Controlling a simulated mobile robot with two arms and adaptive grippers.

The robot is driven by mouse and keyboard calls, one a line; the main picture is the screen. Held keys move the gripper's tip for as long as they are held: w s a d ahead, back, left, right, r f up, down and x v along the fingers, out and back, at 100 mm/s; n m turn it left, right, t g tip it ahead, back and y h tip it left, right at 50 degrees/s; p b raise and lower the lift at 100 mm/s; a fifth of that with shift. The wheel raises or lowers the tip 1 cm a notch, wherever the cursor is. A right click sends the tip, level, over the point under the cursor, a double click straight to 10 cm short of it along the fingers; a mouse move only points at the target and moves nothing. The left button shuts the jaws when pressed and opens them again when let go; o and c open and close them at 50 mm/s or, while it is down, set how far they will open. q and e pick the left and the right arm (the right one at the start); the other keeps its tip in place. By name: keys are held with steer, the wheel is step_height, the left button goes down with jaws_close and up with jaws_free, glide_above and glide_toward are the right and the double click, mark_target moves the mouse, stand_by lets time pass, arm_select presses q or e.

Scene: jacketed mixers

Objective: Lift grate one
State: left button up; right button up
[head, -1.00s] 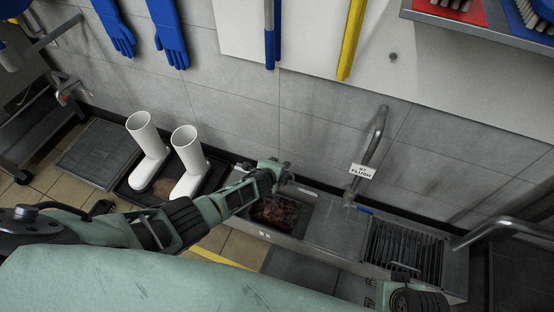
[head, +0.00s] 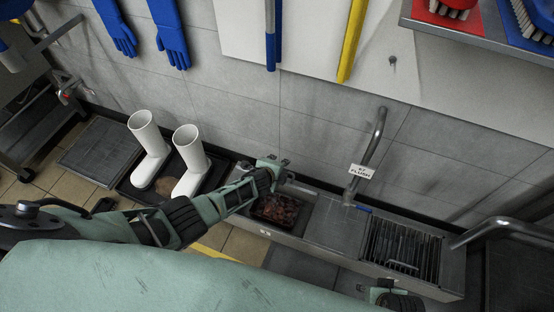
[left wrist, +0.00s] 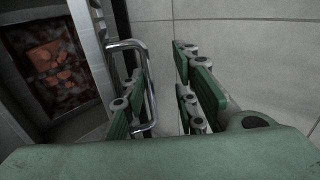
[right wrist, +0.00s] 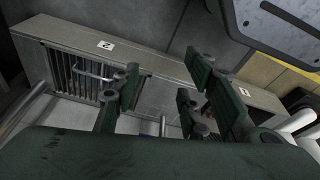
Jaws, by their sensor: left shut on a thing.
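My left gripper (head: 272,168) is at the wall side of the trough's left compartment. In the left wrist view it is shut on a bent steel handle (left wrist: 148,90), which lies against the left finger. I take it for the handle of grate one; the grate's bars are mostly hidden or edge-on. The left compartment shows open, with a dark basket of reddish-brown debris (head: 277,209); it also shows in the left wrist view (left wrist: 55,68). My right gripper (right wrist: 160,85) is open and empty above the trough, its fingers apart.
A second barred grate (head: 403,247) with a handle lies in the right compartment, near label 2 (right wrist: 106,45). A flat steel plate (head: 338,224) lies between the compartments. A flush pipe (head: 372,150) rises behind. White boots (head: 190,160) stand left of the trough.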

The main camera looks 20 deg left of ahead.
arm_select(q)
steer(key=shift+w+d+r+p, duration=0.15)
steer(key=shift+r+p, duration=0.3)
steer(key=shift+r, duration=0.25)
steer(key=shift+w+d+r+p, duration=0.1)
steer(key=shift+r+p, duration=0.35)
steer(key=shift+r, duration=0.2)
steer(key=shift+s+r, duration=0.25)
steer(key=shift+r, duration=0.15)
steer(key=shift+s+a+r+p, duration=0.1)
steer(key=shift+s+r+p, duration=0.25)
steer(key=shift+r+p, duration=0.45)
steer(key=shift+s+a+r+p, duration=0.1)
steer(key=shift+s+r+p, duration=0.25)
steer(key=shift+p, duration=0.7)
arm_select(e)
steer(key=s+d+f+g, duration=0.1)
steer(key=s+d+f, duration=0.1)
steer(key=s+f, duration=1.1)
steer(key=shift+s+f, duration=0.3)
steer(key=shift+s, duration=0.2)
arm_select(q)
steer(key=shift+r, duration=0.1)
arm_select(e)
steer(key=shift+d, duration=0.1)
